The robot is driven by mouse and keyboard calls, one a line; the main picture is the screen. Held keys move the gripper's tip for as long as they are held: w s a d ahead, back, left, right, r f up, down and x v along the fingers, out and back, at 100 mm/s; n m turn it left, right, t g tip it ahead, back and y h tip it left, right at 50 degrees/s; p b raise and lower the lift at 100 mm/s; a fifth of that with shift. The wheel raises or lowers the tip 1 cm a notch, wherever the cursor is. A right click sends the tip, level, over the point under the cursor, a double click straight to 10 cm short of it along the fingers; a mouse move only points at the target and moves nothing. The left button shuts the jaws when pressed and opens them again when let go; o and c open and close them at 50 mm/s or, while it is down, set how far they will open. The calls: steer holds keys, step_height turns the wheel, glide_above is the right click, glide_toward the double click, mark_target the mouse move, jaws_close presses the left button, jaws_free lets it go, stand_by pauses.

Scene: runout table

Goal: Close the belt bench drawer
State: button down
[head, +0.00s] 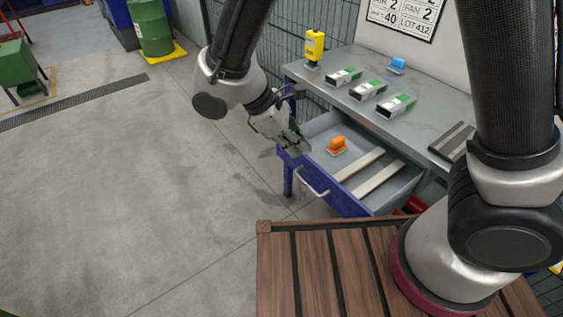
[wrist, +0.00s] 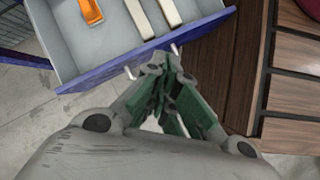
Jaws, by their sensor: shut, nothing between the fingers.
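The belt bench drawer (head: 358,207) is pulled open from the bench. It has a blue front, a grey inside and a pale bar handle (head: 313,187). In the wrist view the blue drawer front (wrist: 105,72) runs across above my fingers. My gripper (head: 301,149) is shut and empty, near the left end of the drawer front. In the wrist view my gripper's fingertips (wrist: 168,66) overlap the handle, hiding its middle; only its ends show. I cannot tell whether they touch it.
An orange object (head: 337,146) and two pale strips (head: 368,171) lie in the drawer. My wooden-slatted deck is in front.

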steer(key=a+f+n+t+h, duration=0.25)
steer(key=a+f+n, duration=0.35)
steer(key=a+f, duration=0.3)
steer(key=n+t+y, duration=0.1)
steer(key=n+t, duration=0.1)
glide_toward(291, 165)
step_height(291, 165, down, 3)
steer(key=shift+w+d+y, duration=0.15)
steer(key=shift+w+d, duration=0.2)
steer(key=shift+d, duration=0.4)
steer(key=shift+w+d+y, duration=0.1)
steer(key=shift+w+d, duration=0.25)
steer(key=shift+d, duration=0.45)
